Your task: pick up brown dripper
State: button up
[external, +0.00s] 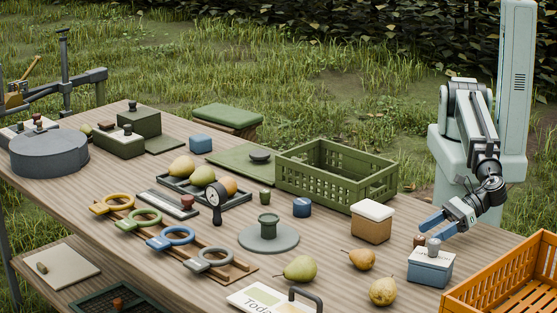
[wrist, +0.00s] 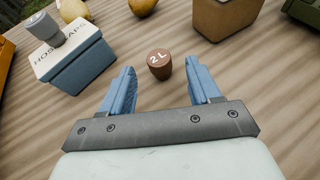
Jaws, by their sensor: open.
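The brown dripper (wrist: 159,62) is a small round brown piece with "2 L" in white on its top. It stands on the wooden table between and slightly beyond my fingertips in the wrist view. In the external view the brown dripper (external: 419,240) shows small beside a blue box, just below my fingers. My gripper (external: 432,229) is open, with blue fingers angled down toward it. In the wrist view my gripper (wrist: 160,78) has one finger to each side of the dripper, with gaps on both sides. Nothing is held.
A blue box with white lid (wrist: 72,56) and grey knob is close left of my fingers in the wrist view. A brown box (external: 371,222) stands on the other side. Pears (external: 383,291) and an orange crate (external: 500,285) are nearby.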

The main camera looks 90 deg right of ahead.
aim_at(419, 241)
jog(key=shift+f+x, duration=0.15)
jog(key=shift+x, duration=1.15)
jog(key=shift+f+x, duration=0.15)
jog(key=shift+x, duration=1.2)
jog(key=shift+s, duration=0.15)
jog(key=c, duration=1)
jog(key=shift+r, duration=0.1)
